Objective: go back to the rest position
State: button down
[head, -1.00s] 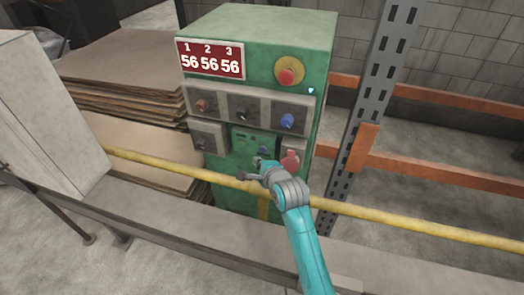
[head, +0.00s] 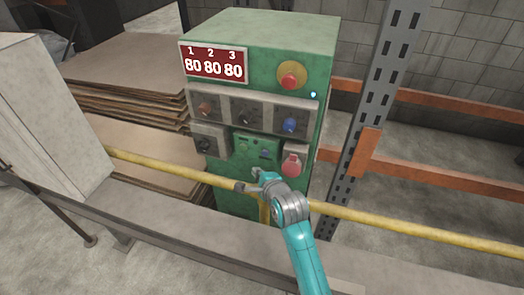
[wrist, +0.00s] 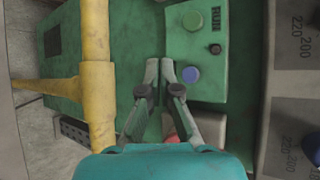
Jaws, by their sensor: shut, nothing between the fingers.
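My gripper (head: 240,186) is in front of the lower part of the green machine cabinet (head: 315,150), close to the yellow pipe, pointing left. In the wrist view its two fingers (wrist: 159,66) are together with nothing between them. Beyond them in that view are a green button panel (wrist: 215,80) with a RUN label, a blue button (wrist: 190,75) and a green button (wrist: 192,21). A red button (head: 291,165) shows right of the panel; in the wrist view the fingers partly hide it.
The yellow pipe (head: 400,222) crosses the front of the cabinet. Its display (head: 213,66) reads 80 80 80. A grey upright post (head: 378,100) and orange beams (head: 440,170) stand at right. A pale box (head: 40,130) and stacked sheets (head: 130,65) are at left.

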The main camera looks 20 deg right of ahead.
jog(key=s+f+n, duration=0.1)
jog(key=s+f, duration=0.1)
jog(key=s, duration=0.2)
jog(key=s+f+n, duration=0.2)
jog(key=s, duration=0.1)
jog(key=s+f+n, duration=0.1)
jog(key=s+f, duration=0.2)
jog(key=s, duration=0.1)
jog(key=shift+s+d+h, duration=0.25)
jog(key=shift+s+h, duration=0.05)
jog(key=s+f+n, duration=0.1)
jog(key=s+n, duration=0.1)
jog(key=s, duration=0.2)
jog(key=s+f+n, duration=0.1)
jog(key=s, duration=0.4)
jog(key=s+f+n, duration=0.1)
jog(key=s+n, duration=0.1)
jog(key=s, duration=0.3)
jog(key=shift+s+d+n+t, duration=0.25)
jog(key=shift+n+t, duration=0.05)
jog(key=shift+t, duration=0.1)
jog(key=s+r+n, duration=0.5)
jog(key=s, duration=0.7)
jog(key=s+r+n+t, duration=0.1)
jog(key=s+r+n, duration=0.4)
jog(key=s, duration=0.7)
jog(key=shift+s+d+r+n, duration=0.2)
jog(key=shift+s+n, duration=0.2)
jog(key=shift+n, duration=0.3)
